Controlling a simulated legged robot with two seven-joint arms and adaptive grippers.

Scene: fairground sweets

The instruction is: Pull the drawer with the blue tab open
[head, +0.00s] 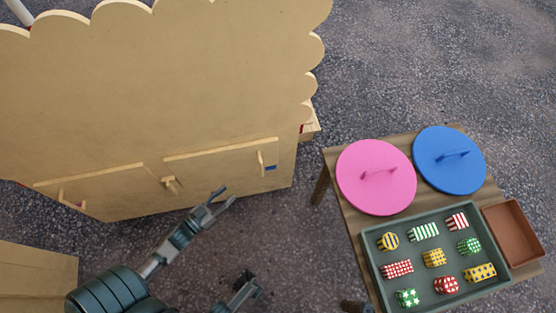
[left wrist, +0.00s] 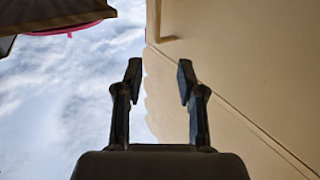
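The drawer with the blue tab (head: 270,168) is the right one in the lower part of the tan stall. Its front (head: 215,160) looks flush with the stall, and an upright handle (head: 261,161) stands out near its right end. My left gripper (head: 227,194) is open and empty, below and left of that handle and apart from the stall. In the left wrist view its two fingers (left wrist: 159,75) are spread with nothing between them, and the tan panel fills the right side. My right gripper (head: 251,284) is low in the head view, dark and partly cut off.
Another drawer with a red tab (head: 80,205) is at the left. A small wooden catch (head: 169,183) sits between the drawers. A wooden table (head: 345,200) at right holds a pink lid (head: 376,190), a blue lid (head: 449,174) and a sweets tray (head: 373,262). Bare ground lies between.

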